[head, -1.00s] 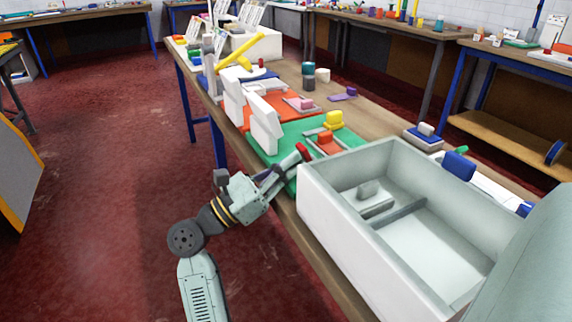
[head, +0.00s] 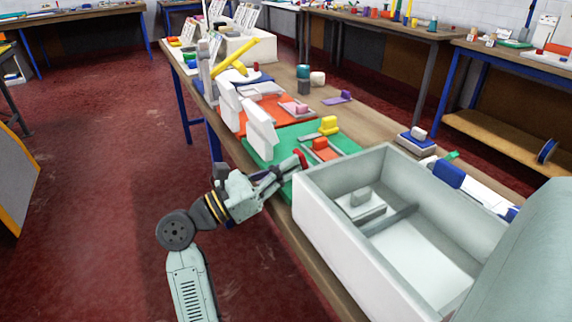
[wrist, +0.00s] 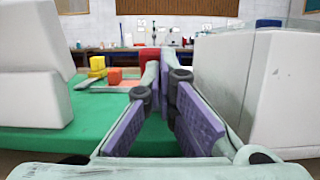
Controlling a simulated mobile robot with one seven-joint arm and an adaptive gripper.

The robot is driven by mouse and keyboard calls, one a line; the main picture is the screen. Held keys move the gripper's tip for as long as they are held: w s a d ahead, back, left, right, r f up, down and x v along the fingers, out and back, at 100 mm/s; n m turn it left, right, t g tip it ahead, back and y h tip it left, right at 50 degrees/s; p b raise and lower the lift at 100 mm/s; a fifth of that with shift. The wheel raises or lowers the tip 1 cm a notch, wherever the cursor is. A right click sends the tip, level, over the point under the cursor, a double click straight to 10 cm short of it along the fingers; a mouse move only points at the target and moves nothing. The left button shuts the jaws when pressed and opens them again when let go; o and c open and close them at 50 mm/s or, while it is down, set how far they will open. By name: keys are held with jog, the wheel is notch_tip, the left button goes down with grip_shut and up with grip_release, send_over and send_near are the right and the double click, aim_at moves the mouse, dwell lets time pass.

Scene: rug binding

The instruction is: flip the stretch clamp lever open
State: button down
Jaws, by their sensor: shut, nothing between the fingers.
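My gripper (head: 280,176) is shut and empty, reaching over the near edge of the green board (head: 262,144). A small red piece (head: 300,159) stands right at its fingertips. In the wrist view the red piece (wrist: 149,54) shows just beyond the fingers (wrist: 160,68), partly hidden by them; I cannot tell whether they touch. Farther along the board are an orange-red block (head: 321,144) on a flat plate and a yellow block (head: 328,125). Which of these pieces is the stretch clamp lever is not clear, nor is its angle.
A large pale open bin (head: 320,205) stands close to the right of my gripper. Two white upright blocks (head: 262,127) stand to the left, on the board's edge. An orange mat (head: 285,108) lies beyond. The red floor left of the table is clear.

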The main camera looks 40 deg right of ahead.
jog(key=r+y+p, duration=0.1)
jog(key=d+y+p, duration=0.1)
jog(key=shift+s+r+t+y+p, duration=0.1)
jog(key=shift+r+t+y+p, duration=0.3)
jog(key=shift+s+d+r+y+p, duration=0.1)
jog(key=shift+d+y+p, duration=0.2)
jog(key=shift+y, duration=0.3)
jog(key=shift+s+d+r+y+p, duration=0.15)
jog(key=shift+y+p, duration=0.1)
jog(key=shift+y, duration=0.35)
jog(key=shift+w+f+t, duration=0.1)
jog(key=shift+f+t, duration=0.15)
jog(key=shift+t, duration=0.05)
jog(key=shift+a, duration=0.1)
